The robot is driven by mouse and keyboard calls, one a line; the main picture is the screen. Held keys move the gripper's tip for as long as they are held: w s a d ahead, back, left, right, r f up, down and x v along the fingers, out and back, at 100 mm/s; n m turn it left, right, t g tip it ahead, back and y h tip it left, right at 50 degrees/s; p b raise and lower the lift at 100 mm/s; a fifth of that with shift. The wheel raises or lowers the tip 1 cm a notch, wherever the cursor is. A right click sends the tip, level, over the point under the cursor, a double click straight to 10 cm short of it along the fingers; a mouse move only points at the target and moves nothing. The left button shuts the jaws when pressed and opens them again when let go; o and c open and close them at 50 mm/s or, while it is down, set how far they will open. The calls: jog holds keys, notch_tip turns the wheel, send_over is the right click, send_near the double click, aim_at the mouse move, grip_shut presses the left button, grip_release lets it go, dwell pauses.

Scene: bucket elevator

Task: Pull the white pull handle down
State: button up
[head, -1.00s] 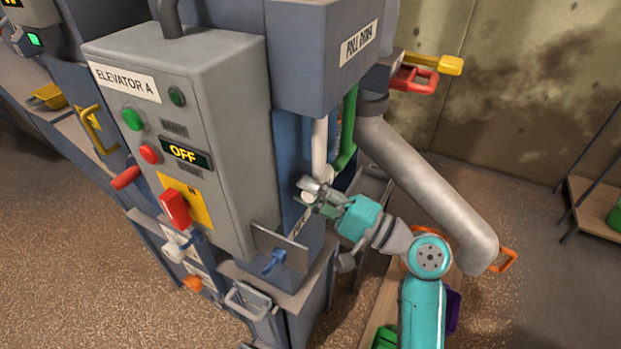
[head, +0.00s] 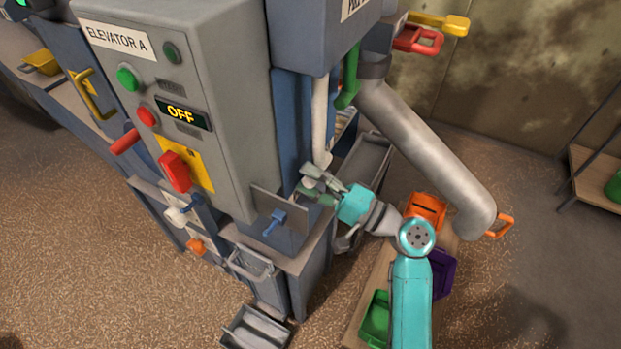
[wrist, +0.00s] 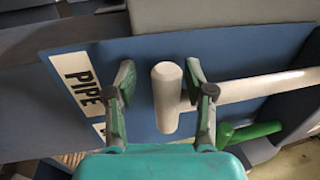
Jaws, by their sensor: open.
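The white pull handle (head: 320,120) hangs as a vertical white rod from the underside of the blue-grey box, left of a green handle. In the wrist view its T-shaped white end (wrist: 168,98) lies between my fingers. My gripper (head: 308,180) is at the lower end of the rod, beside the blue cabinet side. In the wrist view my gripper (wrist: 160,78) is open, with one finger on each side of the white crossbar. A gap shows at the left finger; the right finger is close to the bar, and contact is unclear.
The green handle (head: 349,78) hangs close by on the right. A grey sloping pipe (head: 430,150) stands right of my arm. The control cabinet (head: 225,120) with its OFF display stands left. A PIPE label (wrist: 80,82) is on the blue panel. Coloured bins (head: 375,318) stand below.

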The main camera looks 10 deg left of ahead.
jog(key=v, duration=1.2)
dwell(0.3)
jog(key=s+d+f+m+t+h, duration=0.1)
jog(key=s+f+m+t+h, duration=0.15)
jog(key=f, duration=0.35)
jog(key=s+f+m+t+h, duration=0.2)
jog(key=f+h, duration=0.2)
jog(key=f, duration=0.3)
jog(key=s+d+f+t+h, duration=0.1)
jog(key=s+d+f+h, duration=0.6)
jog(key=s, duration=0.3)
jog(key=s+d+n+h, duration=0.2)
jog(key=s+d+h, duration=0.15)
jog(key=s, duration=0.65)
jog(key=s+d+r+n+t+h, duration=0.2)
jog(key=s+r+n, duration=0.4)
jog(key=s+r, duration=0.3)
jog(key=shift+s, duration=1)
